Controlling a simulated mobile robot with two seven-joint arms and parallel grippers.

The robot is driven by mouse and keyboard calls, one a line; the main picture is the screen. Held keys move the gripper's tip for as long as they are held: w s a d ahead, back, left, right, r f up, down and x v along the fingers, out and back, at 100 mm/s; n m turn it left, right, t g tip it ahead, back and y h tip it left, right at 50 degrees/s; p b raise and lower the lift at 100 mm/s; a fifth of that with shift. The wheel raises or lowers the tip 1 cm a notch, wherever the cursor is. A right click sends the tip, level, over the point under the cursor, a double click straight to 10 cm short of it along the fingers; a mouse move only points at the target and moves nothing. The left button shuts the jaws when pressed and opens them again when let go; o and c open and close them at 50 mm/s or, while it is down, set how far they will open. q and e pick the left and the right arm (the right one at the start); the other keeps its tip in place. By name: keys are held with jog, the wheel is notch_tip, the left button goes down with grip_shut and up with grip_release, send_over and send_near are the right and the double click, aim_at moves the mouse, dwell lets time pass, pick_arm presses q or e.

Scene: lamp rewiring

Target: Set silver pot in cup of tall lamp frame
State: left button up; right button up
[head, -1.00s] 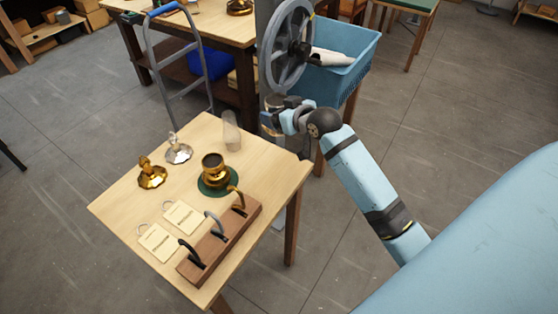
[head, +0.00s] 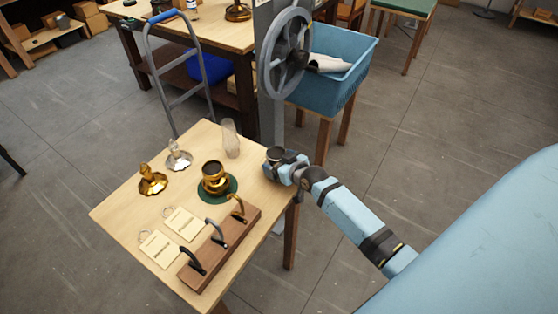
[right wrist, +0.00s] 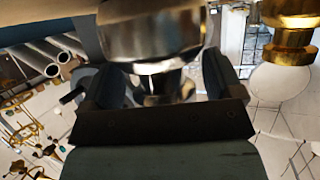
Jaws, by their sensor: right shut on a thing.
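My right gripper (head: 279,160) is over the right edge of the small wooden table. In the right wrist view the gripper (right wrist: 165,84) is shut on the silver pot (right wrist: 150,32), a shiny rounded metal piece with a narrower lower part between the fingers. In the head view I cannot make out the pot clearly at the gripper. I cannot pick out a tall lamp frame or its cup with certainty. My left gripper is not in view.
The table (head: 120,215) holds a brass pot (head: 214,180) on a green mat, brass (head: 152,181) and silver (head: 179,156) fittings, a glass chimney (head: 230,139), tags and a wooden rack (head: 222,252) with hooks. A spoked wheel (head: 286,54) and blue bin (head: 335,90) stand behind.

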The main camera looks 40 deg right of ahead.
jog(key=o, duration=0.9)
jog(key=shift+f, duration=0.1)
jog(key=shift+s+f+b, duration=0.15)
jog(key=shift+f+b, duration=0.05)
jog(key=shift+b, duration=0.45)
jog(key=a+r+b+v, duration=0.1)
jog(key=b+v, duration=0.1)
jog(key=v, duration=1.1)
jog(key=s+a+f+n+g+y+p, duration=0.1)
jog(key=s+a+f, duration=0.5)
jog(key=s+a, duration=0.15)
jog(key=s+a+f+n+g+y, duration=0.1)
jog(key=s+a+f, duration=0.4)
jog(key=s+a, duration=0.3)
jog(key=w+d+r+m+t+h, duration=0.1)
jog(key=w+d+r, duration=0.4)
jog(key=w+d, duration=0.3)
jog(key=w+d+r+m+t+h, duration=0.1)
jog(key=w+d+r, duration=0.4)
jog(key=w+d, duration=0.25)
jog(key=x, duration=0.7)
jog(key=shift+w+d, duration=0.35)
jog(key=shift+w, duration=0.05)
jog(key=shift+p+x, duration=0.85)
jog(key=shift+x, duration=1.95)
